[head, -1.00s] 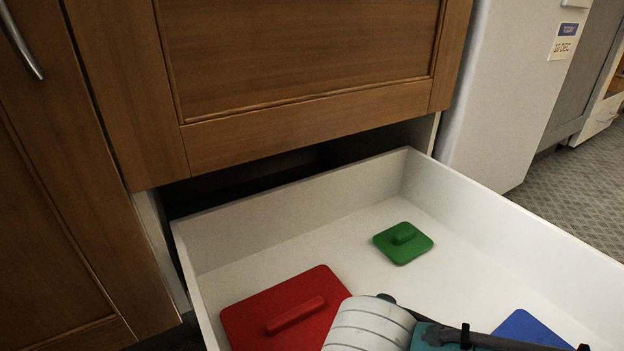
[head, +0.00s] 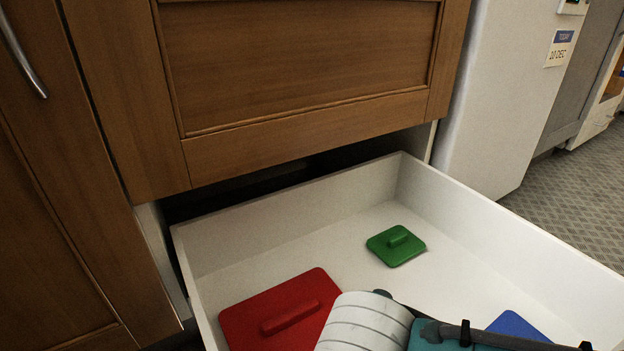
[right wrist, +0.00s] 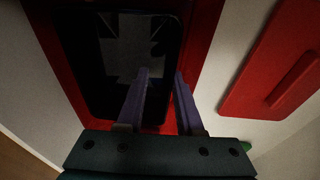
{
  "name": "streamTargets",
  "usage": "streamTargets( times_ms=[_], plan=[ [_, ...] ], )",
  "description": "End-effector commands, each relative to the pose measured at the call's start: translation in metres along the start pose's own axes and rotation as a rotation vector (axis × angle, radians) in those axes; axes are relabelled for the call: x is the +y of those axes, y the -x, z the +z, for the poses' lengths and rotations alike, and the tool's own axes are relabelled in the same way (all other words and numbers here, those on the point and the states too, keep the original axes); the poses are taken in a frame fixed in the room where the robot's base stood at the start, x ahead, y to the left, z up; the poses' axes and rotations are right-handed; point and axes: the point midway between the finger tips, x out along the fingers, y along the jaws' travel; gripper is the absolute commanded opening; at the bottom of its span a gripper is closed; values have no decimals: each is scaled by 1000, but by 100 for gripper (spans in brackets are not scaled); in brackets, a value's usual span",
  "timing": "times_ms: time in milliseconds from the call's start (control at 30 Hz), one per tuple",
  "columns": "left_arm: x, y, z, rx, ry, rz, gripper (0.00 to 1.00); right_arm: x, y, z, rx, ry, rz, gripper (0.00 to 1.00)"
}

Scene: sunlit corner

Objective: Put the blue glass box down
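In the right wrist view a dark glass box (right wrist: 100,60) with a rounded rectangular rim, seemingly the blue one, sits over a red surface (right wrist: 50,45); its colour is hard to tell in the shade. My right gripper (right wrist: 163,75) has its two purple-grey fingers apart, with the box's right wall between them. No grip on the wall shows. The box is not visible in the head view, where my right arm covers the drawer's front. My left gripper is in no view.
An open white drawer (head: 285,225) holds a red lid (head: 258,308), a green lid (head: 397,246) and a partly hidden blue flat piece (head: 517,325). The red lid also shows in the right wrist view (right wrist: 265,60). A wooden front (head: 300,65) overhangs the drawer's back. A white appliance (head: 500,90) stands right.

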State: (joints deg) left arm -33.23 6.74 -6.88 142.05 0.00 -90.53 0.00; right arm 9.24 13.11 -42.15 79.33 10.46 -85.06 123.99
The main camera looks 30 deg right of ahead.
Motion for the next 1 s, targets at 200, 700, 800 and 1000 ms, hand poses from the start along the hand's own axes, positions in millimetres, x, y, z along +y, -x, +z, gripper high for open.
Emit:
streamTargets(
  times_ms=[200,700,800,1000],
  plan=[
    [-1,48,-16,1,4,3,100,1,60,0,-4,-1,0,35],
    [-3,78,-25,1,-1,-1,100,7,110,9,-56,154,-26,35],
    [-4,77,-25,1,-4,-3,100,16,122,14,-115,380,-85,35],
    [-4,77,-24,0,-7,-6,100,36,158,-5,-104,940,-278,35]
  ],
)
